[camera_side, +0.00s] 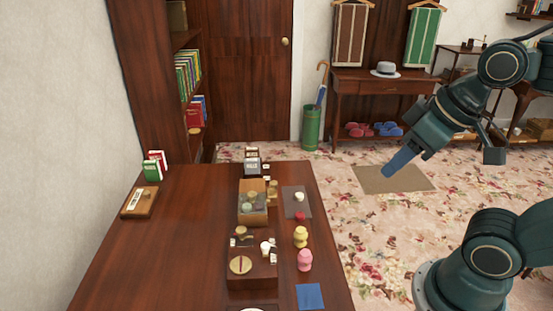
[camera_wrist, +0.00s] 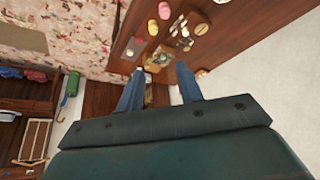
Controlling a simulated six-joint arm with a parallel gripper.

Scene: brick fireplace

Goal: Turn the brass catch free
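A dark wooden box (camera_side: 262,282) stands near the front of the table. It carries a round brass-coloured disc (camera_side: 241,265) with a red bar across it, and a small brass knob (camera_side: 241,231) sits towards its back. Which of these is the brass catch is too small to tell. The disc also shows in the wrist view (camera_wrist: 201,29). My gripper (camera_side: 389,173) hangs in the air to the right of the table, well apart from the box. In the wrist view my gripper (camera_wrist: 159,70) has its two blue fingers spread with nothing between them.
An open tan box (camera_side: 252,216) with several round pieces stands behind the wooden box. A yellow piece (camera_side: 300,237), a pink piece (camera_side: 305,260), a red piece (camera_side: 300,216) and a blue square (camera_side: 310,297) line the table's right edge. The table's left half is mostly clear.

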